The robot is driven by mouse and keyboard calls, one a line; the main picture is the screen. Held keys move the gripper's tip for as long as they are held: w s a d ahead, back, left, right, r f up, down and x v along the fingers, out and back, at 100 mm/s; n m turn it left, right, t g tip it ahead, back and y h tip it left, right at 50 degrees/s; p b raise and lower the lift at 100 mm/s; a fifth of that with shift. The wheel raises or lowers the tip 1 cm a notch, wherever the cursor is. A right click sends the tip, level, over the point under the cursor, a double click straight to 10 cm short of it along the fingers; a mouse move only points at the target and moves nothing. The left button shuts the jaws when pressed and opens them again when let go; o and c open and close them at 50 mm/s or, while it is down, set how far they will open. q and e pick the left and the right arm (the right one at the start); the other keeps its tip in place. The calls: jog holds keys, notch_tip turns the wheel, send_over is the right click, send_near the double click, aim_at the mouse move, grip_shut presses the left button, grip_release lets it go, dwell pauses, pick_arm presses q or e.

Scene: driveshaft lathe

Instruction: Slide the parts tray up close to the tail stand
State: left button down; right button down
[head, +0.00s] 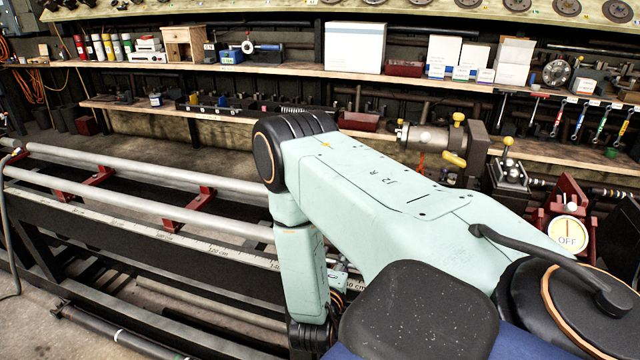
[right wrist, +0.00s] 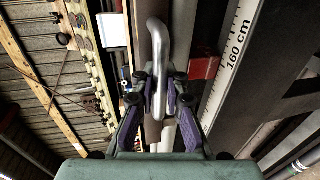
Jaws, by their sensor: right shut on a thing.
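My right arm fills the middle of the head view and hides most of what lies behind and below it. In the right wrist view my right gripper (right wrist: 160,88), with purple fingers, is shut on a bent silver handle (right wrist: 157,35). I cannot make out the body of the parts tray that this handle may belong to. The tail stand (head: 440,138), a grey metal unit with yellow knobs, shows in the head view to the right of my forearm. My left gripper is not in view.
Two long silver rails (head: 130,200) on red brackets (head: 190,211) run along the lathe bed, with a centimetre scale (head: 220,248) in front. A red block (right wrist: 203,68) is close to the gripper in the wrist view. Shelves with boxes (head: 354,47) line the back.

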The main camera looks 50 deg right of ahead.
jog(key=shift+s+d+f+p, duration=0.1)
jog(key=shift+s+d+p, duration=0.15)
jog(key=shift+s, duration=0.45)
jog(key=shift+s+d+f+p, duration=0.1)
jog(key=shift+s+d+p, duration=0.1)
jog(key=shift+s, duration=0.5)
jog(key=c, duration=1.4)
grip_release()
jog(key=shift+a+r, duration=0.1)
jog(key=shift+r, duration=0.15)
jog(key=shift+w, duration=0.1)
jog(key=shift+f, duration=0.1)
jog(key=v, duration=1.2)
